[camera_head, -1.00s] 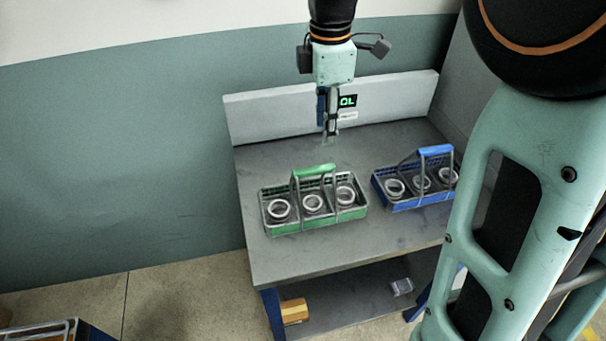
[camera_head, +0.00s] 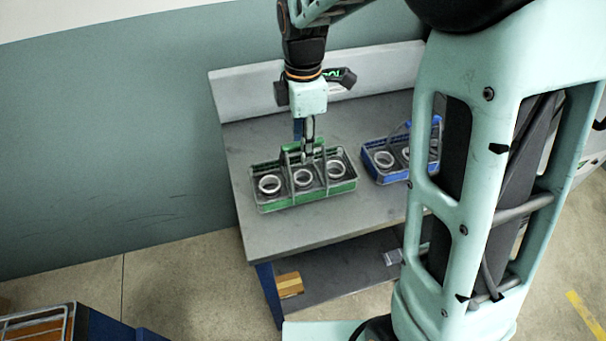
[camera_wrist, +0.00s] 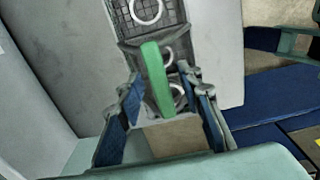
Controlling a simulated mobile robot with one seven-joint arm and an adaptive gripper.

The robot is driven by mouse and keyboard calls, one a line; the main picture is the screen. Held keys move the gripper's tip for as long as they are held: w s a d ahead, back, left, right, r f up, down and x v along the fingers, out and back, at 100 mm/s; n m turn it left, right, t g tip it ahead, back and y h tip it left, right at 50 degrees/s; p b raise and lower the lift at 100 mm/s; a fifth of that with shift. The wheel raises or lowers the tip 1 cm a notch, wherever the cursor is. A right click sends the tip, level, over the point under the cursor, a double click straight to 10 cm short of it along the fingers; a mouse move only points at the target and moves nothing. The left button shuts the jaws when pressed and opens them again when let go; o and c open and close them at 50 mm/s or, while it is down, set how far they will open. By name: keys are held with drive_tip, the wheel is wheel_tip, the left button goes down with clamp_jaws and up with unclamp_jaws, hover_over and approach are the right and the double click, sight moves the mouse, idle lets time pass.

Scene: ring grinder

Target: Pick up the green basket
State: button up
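The green basket (camera_head: 305,196) stands on the grey table, with several compartments that hold pale rings. In the head view, my gripper (camera_head: 308,155) points down at the basket's handle and partly hides it. In the wrist view, the green handle (camera_wrist: 157,80) lies between the two spread fingers of my gripper (camera_wrist: 166,85). There are gaps on both sides, so the gripper looks open. Rings in the basket (camera_wrist: 127,27) show beyond the handle.
A blue basket (camera_head: 385,176) with rings stands to the right on the same table (camera_head: 290,232), partly hidden by my arm. A raised back panel (camera_head: 240,95) runs behind. A box (camera_head: 289,285) sits on the lower shelf. The table front is clear.

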drive_tip(key=shift+f, duration=0.1)
drive_tip(key=shift+c, duration=0.2)
clamp_jaws()
